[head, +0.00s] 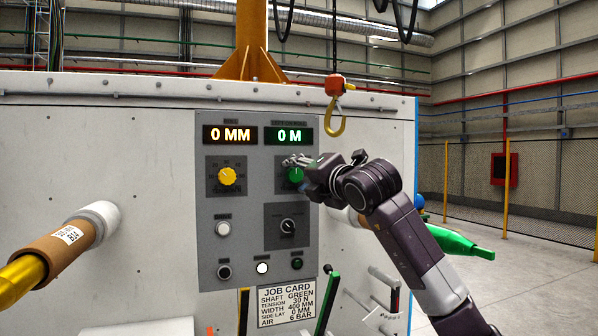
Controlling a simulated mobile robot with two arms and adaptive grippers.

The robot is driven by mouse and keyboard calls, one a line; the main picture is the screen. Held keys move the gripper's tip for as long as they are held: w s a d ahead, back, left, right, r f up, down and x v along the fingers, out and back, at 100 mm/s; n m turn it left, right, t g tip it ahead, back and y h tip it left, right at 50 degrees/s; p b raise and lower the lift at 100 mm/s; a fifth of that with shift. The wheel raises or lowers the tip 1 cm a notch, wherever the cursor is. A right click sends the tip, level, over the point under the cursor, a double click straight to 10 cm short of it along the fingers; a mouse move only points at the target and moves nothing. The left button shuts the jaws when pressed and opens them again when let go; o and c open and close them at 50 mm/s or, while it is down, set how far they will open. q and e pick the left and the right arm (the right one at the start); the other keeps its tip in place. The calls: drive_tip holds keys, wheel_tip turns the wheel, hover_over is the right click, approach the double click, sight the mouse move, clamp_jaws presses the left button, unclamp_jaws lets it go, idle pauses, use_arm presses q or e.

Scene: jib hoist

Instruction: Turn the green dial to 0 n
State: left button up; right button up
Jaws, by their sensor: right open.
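The green dial (296,175) is on the grey control panel (255,250), right of the yellow dial (227,176). Its upper and right parts are partly covered by my right gripper. My right gripper (301,168) is open, with its fingers at the green dial from the right; I cannot tell whether they touch it. The dial's scale and pointer are too small and covered to read. Above it a green display (289,135) reads 0 M; the amber display (229,134) reads 0 MM. My left gripper is not in view.
Below are a black selector knob (288,226), a white button (223,228) and several small buttons. A job card (286,302) lists tension 30 N. A yellow hoist hook (335,118) hangs just above my right gripper. A brown roll (62,246) juts out at left.

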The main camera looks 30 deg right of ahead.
drive_tip(key=c, duration=1.2)
drive_tip(key=shift+o, duration=0.2)
